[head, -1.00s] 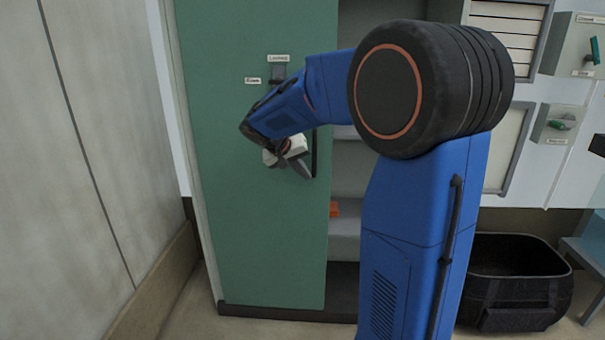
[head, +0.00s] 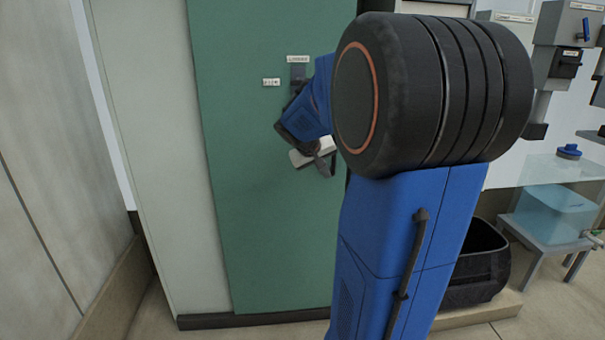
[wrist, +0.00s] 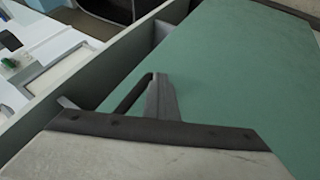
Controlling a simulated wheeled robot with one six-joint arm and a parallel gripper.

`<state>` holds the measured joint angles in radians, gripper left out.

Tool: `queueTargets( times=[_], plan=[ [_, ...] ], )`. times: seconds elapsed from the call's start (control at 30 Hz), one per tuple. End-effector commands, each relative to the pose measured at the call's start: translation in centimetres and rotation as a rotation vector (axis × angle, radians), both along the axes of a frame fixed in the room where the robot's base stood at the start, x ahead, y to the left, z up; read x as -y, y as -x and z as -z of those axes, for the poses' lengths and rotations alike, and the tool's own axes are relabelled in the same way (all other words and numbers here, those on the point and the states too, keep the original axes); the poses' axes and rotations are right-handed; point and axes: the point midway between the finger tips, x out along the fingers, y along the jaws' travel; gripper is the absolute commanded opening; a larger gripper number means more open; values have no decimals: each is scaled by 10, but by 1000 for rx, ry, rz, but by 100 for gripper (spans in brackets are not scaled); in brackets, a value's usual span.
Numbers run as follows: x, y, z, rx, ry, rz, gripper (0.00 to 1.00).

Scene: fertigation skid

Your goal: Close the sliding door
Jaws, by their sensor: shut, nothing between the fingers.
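The sliding door (head: 245,200) is a tall green panel on a pale cabinet, with a pale strip showing left of it. In the wrist view the door (wrist: 235,75) fills the right side, with a narrow gap between its edge and the grey cabinet side wall (wrist: 100,75). A dark bar handle (wrist: 128,98) stands on the door near that edge. My gripper (head: 327,168) is shut and empty at the door's face. In the wrist view its fingers (wrist: 162,98) are right beside the handle; whether they touch is unclear.
A grey latch (head: 298,75) and small labels are on the door above my gripper. A small table (head: 545,235) with a blue tub is farther right. A wall (head: 40,200) is at the left.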

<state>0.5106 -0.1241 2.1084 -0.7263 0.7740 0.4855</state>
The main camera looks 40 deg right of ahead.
Motion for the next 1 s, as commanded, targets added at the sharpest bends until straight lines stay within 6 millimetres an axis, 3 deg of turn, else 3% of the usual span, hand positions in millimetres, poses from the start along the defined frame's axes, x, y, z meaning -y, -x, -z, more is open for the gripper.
queueTargets(
  times=[0.2,0.5,0.73,1.0],
  plan=[
    [45,34,0,1,0,7,0],
    [92,67,0,0,0,5,0],
    [111,81,0,1,0,3,0],
    [118,86,0,0,0,2,0]
  ],
)
